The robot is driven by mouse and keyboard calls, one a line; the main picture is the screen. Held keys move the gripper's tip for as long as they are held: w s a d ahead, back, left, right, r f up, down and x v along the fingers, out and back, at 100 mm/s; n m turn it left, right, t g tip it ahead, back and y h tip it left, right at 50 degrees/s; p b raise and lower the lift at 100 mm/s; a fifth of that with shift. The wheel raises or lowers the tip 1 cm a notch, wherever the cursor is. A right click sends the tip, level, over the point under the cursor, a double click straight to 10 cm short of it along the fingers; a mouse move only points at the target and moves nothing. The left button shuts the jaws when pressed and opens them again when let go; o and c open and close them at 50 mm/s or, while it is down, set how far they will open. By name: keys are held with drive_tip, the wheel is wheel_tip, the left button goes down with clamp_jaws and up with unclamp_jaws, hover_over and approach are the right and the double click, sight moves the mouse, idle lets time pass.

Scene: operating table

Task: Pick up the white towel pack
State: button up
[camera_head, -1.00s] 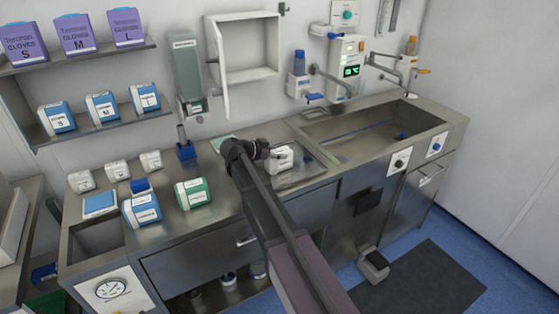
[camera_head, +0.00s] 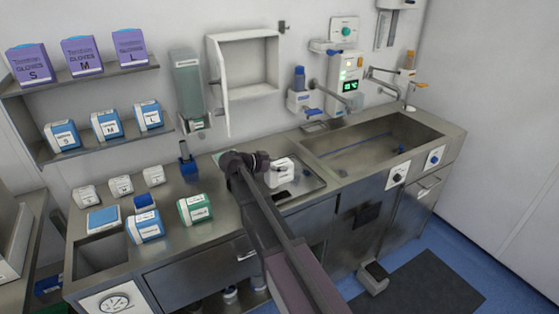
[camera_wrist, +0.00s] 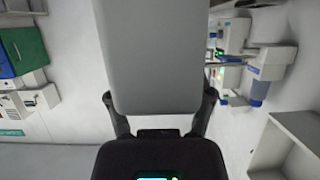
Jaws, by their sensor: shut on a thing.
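The white towel pack (camera_head: 282,173) is a pale, rounded block over the shallow steel tray area (camera_head: 312,185) left of the sink. My gripper (camera_head: 262,164) is at the pack's left side, at the end of my dark arm. In the wrist view, the pack (camera_wrist: 155,55) fills the upper middle as a plain grey-white block. The two fingers of my gripper (camera_wrist: 160,98) press on its opposite sides. A dark slot shows below the pack in the head view, so it appears raised a little. The exact gap below it cannot be told.
A green-and-white box (camera_head: 195,209) and a blue-and-white box (camera_head: 145,226) stand to the left on the counter. The sink (camera_head: 372,146) lies to the right. A soap dispenser (camera_head: 188,85) and an open white cabinet (camera_head: 245,70) hang on the wall behind.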

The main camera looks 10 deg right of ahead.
drive_tip(key=s+a+r+p, duration=0.1)
drive_tip(key=s+a, duration=0.1)
drive_tip(key=s, duration=1)
drive_tip(key=shift+s+a+r, duration=0.15)
drive_tip(key=shift+s, duration=0.25)
